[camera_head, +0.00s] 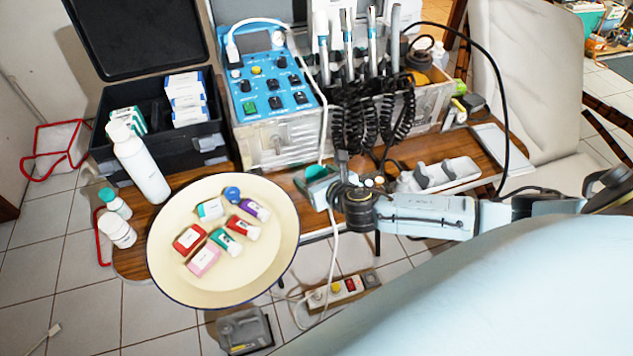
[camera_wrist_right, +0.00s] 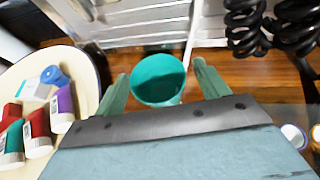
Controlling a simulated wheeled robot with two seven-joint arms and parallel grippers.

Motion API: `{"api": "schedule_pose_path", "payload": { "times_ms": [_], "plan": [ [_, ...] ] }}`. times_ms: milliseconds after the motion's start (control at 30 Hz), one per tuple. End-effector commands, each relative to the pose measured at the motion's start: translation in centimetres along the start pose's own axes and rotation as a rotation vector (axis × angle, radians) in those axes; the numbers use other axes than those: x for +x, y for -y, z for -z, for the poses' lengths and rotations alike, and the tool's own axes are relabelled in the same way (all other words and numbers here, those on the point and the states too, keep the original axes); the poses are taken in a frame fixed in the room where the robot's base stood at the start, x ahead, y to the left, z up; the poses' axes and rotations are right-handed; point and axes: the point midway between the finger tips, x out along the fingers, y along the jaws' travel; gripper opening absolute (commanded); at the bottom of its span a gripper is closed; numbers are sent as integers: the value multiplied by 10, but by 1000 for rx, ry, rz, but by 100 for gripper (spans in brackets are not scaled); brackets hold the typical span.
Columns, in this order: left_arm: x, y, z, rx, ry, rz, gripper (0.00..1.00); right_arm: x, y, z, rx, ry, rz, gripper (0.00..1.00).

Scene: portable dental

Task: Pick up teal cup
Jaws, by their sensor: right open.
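The teal cup (camera_head: 312,173) stands on the wooden table, just in front of the clear-sided dental unit, partly hidden by my right gripper. In the right wrist view, the teal cup (camera_wrist_right: 158,80) is seen from above, with its round mouth open and empty. My right gripper (camera_head: 327,187) reaches in from the right at the cup. In the wrist view, its two pale green fingers (camera_wrist_right: 162,84) are open, one on each side of the cup. I cannot tell whether they touch it. My left gripper is not in view.
A cream round tray (camera_head: 270,255) with several small coloured bottles and boxes lies left of the cup. Black coiled hoses (camera_head: 372,120) hang from the dental unit (camera_head: 265,145) close behind the gripper. A white holder (camera_head: 440,175) stands to the right.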

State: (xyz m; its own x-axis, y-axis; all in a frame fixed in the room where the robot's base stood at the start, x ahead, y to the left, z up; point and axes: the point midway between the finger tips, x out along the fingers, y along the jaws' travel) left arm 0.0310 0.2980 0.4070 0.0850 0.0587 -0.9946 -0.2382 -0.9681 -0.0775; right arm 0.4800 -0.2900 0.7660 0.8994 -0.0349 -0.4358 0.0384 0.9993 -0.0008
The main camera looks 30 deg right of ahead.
Motion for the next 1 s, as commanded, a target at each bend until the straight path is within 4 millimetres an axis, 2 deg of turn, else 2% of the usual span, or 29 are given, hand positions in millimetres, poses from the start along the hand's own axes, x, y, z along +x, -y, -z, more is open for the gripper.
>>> {"api": "schedule_pose_path", "payload": {
  "times_ms": [67, 400, 767, 1000],
  "plan": [
    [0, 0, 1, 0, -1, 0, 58, 0, 0, 0, 0, 0, 0, 70],
    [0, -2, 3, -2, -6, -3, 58, 0, 0, 0, 1, 0, 0, 25],
    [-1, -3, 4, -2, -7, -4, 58, -1, 0, -2, 1, 1, 0, 25],
    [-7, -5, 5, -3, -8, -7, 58, -6, 0, -13, 1, 1, 1, 25]
  ]
}}
